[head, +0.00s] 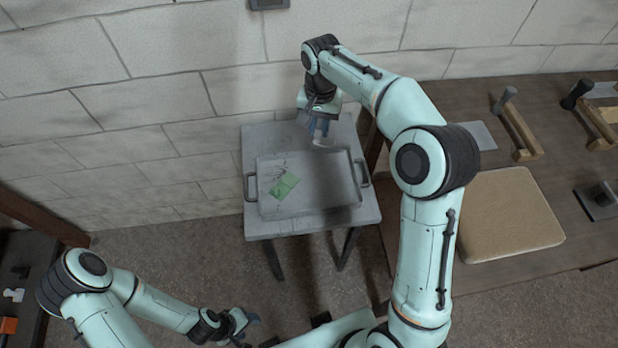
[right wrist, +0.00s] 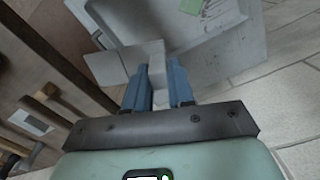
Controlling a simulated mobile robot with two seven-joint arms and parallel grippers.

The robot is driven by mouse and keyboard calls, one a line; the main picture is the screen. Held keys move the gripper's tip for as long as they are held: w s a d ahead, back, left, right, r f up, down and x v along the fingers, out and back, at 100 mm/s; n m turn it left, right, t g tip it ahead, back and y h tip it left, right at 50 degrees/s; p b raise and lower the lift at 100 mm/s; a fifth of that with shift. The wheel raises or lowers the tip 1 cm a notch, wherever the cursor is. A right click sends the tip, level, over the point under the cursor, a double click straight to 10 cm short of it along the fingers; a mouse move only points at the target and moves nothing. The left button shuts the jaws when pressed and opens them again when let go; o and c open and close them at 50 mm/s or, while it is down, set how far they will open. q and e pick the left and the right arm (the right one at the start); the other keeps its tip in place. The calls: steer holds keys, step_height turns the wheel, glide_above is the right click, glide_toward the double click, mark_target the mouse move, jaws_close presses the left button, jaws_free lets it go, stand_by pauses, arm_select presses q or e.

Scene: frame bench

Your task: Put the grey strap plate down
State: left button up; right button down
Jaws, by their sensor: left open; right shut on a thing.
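The grey strap plate (head: 322,143) is a small light grey piece under my right gripper (head: 318,129), at the far rim of the grey tray (head: 335,205) in the head view. In the right wrist view, the blue fingers of my right gripper (right wrist: 158,82) are shut on the strap plate (right wrist: 150,58), which sticks out past the fingertips and to the left. I cannot tell the gap between plate and tray. My left gripper (head: 246,322) is open and empty at the bottom of the head view, away from the tray.
The tray stands on a small grey table (head: 258,228). A green card (head: 284,185) and several thin small parts lie in its left half; its right half is clear. A wooden bench with a tan mat (head: 510,212) and clamp-like tools (head: 518,130) stands at right.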

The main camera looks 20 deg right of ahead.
steer(key=shift+d+f, duration=0.15)
steer(key=shift+f, duration=0.15)
steer(key=b, duration=0.2)
glide_above(318, 176)
step_height(318, 176, down, 14)
steer(key=shift+r, duration=0.2)
steer(key=shift+f, duration=2.55)
arm_select(q)
steer(key=shift+s+f, duration=1.05)
steer(key=shift+f, duration=0.2)
arm_select(e)
steer(key=shift+f, duration=0.15)
steer(key=c, duration=1.1)
jaws_free()
steer(key=shift+c, duration=0.2)
steer(key=shift+o, duration=0.9)
arm_select(q)
steer(key=shift+f, duration=0.1)
